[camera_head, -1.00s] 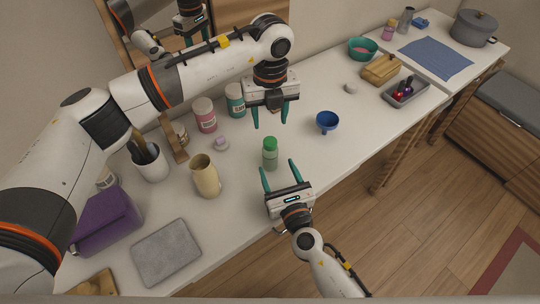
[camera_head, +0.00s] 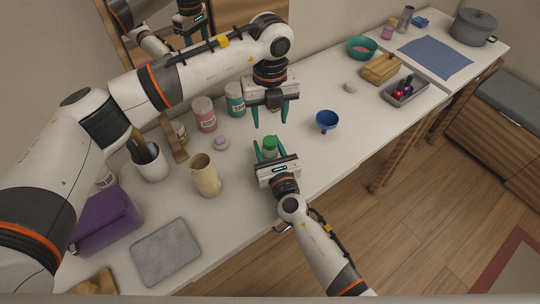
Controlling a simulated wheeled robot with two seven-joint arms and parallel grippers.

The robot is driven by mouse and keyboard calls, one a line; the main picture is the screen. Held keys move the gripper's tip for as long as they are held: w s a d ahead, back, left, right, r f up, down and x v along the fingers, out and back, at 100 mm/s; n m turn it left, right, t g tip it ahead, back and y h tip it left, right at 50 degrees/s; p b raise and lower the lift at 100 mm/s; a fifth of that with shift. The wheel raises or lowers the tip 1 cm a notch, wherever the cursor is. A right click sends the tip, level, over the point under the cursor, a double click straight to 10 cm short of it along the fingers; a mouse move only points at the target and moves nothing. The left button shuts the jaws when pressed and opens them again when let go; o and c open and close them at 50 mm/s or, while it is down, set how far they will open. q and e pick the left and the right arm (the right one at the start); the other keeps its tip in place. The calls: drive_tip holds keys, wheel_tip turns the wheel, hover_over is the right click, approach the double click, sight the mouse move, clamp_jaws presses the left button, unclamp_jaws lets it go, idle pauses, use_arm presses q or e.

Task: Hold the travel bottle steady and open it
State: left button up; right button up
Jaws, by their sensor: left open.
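The travel bottle (camera_head: 270,147), green with a green cap, stands upright on the white counter. Its lower part is hidden behind my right gripper. My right gripper (camera_head: 270,149) comes from the front edge, with its teal fingers open on either side of the bottle; I cannot tell whether either finger touches it. My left gripper (camera_head: 271,117) points down above and behind the bottle, open and empty.
A blue funnel (camera_head: 326,121) stands right of the bottle, a tan pitcher (camera_head: 205,176) to the left. A pink-labelled jar (camera_head: 204,115) and a teal jar (camera_head: 235,100) stand behind. A grey tray (camera_head: 405,92) is farther right. The counter between funnel and front edge is clear.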

sight(270, 140)
clamp_jaws()
use_arm(q)
drive_tip(key=m, duration=0.6)
drive_tip(key=shift+m, duration=0.4)
drive_tip(key=m, duration=1.3)
drive_tip(key=shift+m, duration=0.4)
drive_tip(key=m, duration=1.3)
drive_tip(key=shift+m, duration=0.4)
drive_tip(key=m, duration=0.5)
drive_tip(key=shift+f+m, duration=0.45)
drive_tip(key=shift+m, duration=0.05)
drive_tip(key=shift+f, duration=3.6)
